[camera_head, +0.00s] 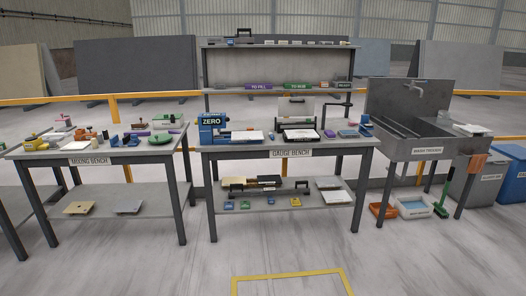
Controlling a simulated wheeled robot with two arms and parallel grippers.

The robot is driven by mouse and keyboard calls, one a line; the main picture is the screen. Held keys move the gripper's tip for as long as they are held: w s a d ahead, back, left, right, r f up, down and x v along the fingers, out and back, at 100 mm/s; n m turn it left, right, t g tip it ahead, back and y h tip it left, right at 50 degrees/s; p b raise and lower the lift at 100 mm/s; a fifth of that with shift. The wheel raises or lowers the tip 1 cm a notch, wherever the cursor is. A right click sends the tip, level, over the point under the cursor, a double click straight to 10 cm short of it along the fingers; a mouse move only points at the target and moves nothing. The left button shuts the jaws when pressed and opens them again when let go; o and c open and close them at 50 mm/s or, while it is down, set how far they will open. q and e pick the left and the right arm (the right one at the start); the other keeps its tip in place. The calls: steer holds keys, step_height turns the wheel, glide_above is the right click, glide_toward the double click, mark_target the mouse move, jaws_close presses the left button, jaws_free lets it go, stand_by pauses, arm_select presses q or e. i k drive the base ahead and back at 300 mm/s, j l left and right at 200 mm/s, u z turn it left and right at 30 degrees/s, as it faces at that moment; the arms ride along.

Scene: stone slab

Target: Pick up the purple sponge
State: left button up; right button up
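No gripper or arm of mine shows in the head view. I see a small purple block (329,133) on the right part of the gauge bench top (240,149). Another flat purple piece (140,133) lies near the middle of the mixing bench top (60,153). Both are too small to tell which one is a sponge. A purple "TO FILL" strip (258,87) is on the shelf above the gauge bench.
The mixing bench stands left, the gauge bench in the middle, and a steel wash trough (420,145) right. The floor in front is open, with a yellow outline (290,276).

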mark_target(330, 134)
steer(key=i, duration=1)
steer(key=i+j+z, duration=0.15)
steer(key=i, duration=0.8)
